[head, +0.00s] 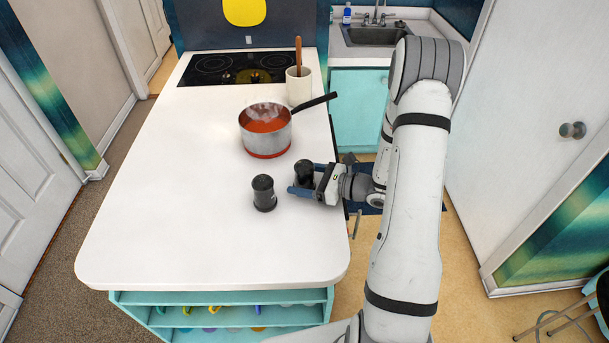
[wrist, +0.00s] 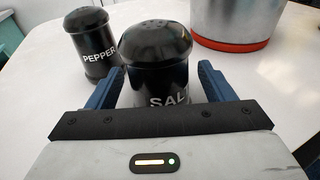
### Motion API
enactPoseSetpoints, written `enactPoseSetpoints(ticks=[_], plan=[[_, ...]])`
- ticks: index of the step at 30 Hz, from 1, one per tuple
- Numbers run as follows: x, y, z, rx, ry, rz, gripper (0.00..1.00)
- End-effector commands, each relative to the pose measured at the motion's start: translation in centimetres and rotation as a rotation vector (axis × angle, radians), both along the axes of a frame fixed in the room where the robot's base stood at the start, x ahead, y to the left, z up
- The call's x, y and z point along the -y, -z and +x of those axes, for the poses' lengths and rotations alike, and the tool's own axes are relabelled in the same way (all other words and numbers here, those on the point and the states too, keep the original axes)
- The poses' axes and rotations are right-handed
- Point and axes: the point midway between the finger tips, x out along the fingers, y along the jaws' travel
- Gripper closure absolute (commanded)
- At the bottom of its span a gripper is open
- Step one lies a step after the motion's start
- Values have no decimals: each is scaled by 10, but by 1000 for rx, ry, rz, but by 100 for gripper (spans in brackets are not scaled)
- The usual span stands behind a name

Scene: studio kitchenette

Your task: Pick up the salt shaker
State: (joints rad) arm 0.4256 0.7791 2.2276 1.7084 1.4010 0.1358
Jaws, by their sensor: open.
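The salt shaker (wrist: 157,62) is black with a domed, holed top and "SAL" readable in white in the wrist view. It stands upright on the white counter. In the head view, the salt shaker (head: 304,171) shows at my gripper, partly hidden by it. My gripper (head: 304,180) is open, with its blue fingers on either side of the shaker. In the wrist view, my gripper (wrist: 160,85) has one finger left and one right of the shaker, and the gripper body hides its lower part. I cannot tell whether the fingers touch it.
A black pepper shaker (wrist: 92,45) stands just left of the salt; it also shows in the head view (head: 264,193). A steaming pot of red soup (head: 266,130) sits behind, near a utensil crock (head: 299,88). The counter's (head: 190,230) front left is clear.

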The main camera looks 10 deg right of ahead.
Motion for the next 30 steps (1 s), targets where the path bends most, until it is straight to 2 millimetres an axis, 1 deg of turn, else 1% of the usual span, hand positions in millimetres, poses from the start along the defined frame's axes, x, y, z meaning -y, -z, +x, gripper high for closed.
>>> enactPoseSetpoints(ticks=[3, 4, 22, 30], plan=[[0, 0, 0, 0, 0, 0, 25], [1, 0, 0, 0, 0, 0, 26], [2, 0, 0, 1, 2, -1, 75], [2, -1, 0, 1, 2, -1, 76]])
